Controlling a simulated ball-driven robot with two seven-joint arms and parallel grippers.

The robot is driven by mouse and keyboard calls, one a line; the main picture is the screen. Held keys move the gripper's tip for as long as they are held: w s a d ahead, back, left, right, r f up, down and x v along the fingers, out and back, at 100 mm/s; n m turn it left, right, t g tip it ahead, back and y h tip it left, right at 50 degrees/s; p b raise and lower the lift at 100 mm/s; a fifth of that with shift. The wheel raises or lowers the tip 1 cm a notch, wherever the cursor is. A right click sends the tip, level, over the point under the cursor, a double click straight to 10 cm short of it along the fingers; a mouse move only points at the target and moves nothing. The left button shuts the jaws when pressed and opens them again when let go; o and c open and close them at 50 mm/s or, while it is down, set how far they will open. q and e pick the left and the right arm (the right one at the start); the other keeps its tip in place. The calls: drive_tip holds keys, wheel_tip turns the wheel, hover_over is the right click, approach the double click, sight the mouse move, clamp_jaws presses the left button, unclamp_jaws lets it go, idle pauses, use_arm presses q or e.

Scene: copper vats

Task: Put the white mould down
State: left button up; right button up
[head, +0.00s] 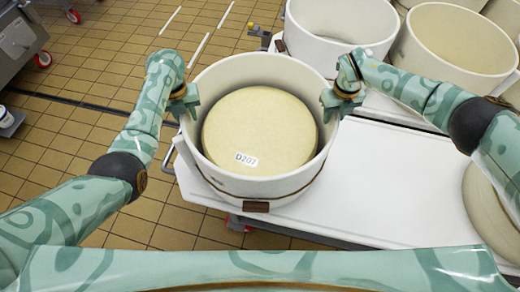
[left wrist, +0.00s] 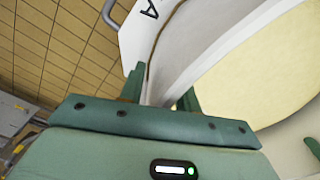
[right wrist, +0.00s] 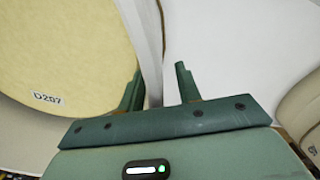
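The white mould (head: 225,77), a round hoop with a brown band, surrounds a pale cheese wheel (head: 258,125) labelled D207. It appears level at the left end of a white table (head: 385,180); whether its underside touches the table is hidden. My left gripper (head: 184,100) is at the mould's left rim, its fingers apart on either side of the wall (left wrist: 170,65). My right gripper (head: 342,100) is at the right rim. In the right wrist view its fingers straddle the wall (right wrist: 150,50), with a gap on the outer side.
Another white mould (head: 335,50) stands behind, and one more (head: 458,45) stands at the back right. A second pale wheel (head: 488,210) lies at the table's right end. The middle of the table is bare. Tiled floor (head: 95,60) and a steel cart (head: 20,45) are at the left.

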use_arm(q)
wheel_tip(320, 180, up, 12)
drive_tip(key=shift+f, duration=0.1)
use_arm(e)
drive_tip(key=shift+r, duration=0.1)
drive_tip(key=shift+w+r, duration=0.1)
drive_tip(key=shift+r, duration=0.25)
wheel_tip(320, 180, up, 11)
drive_tip(key=shift+r, duration=0.1)
idle(0.4)
